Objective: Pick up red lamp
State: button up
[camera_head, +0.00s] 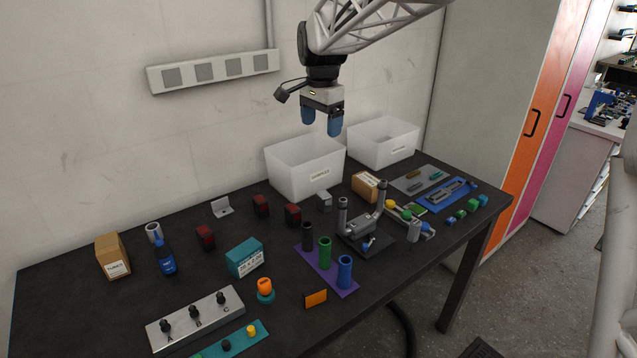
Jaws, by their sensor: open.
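Three small dark red block-shaped objects with black parts stand on the table in the head view. One red block (205,238) is at the left, a second red block (261,206) is nearer the middle, and a third red block (293,215) is just right of it. They look like the red lamps, but I cannot tell which one is meant. My gripper (321,127) has blue fingertips and hangs open and empty, pointing down. It appears high above the table, in front of the wall and over the white bin, apart from all the red blocks.
Two white bins (289,184) (378,157) stand at the back. A grey bike-part stand (363,238) and a purple holder (317,262) with tubes are right of the red blocks. A teal box (245,258), cardboard boxes (109,257) and a blue bottle (165,258) stand nearby.

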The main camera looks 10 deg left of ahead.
jog(key=w+a+f+m, duration=0.1)
jog(key=w+a+f, duration=0.35)
jog(key=a, duration=0.45)
send_over(292, 207)
notch_tip(292, 207, down, 21)
jog(key=shift+r, duration=0.15)
jog(key=shift+f, duration=0.45)
jog(key=shift+f, duration=1.3)
jog(key=shift+s+d+f, duration=0.15)
jog(key=shift+f, duration=2.45)
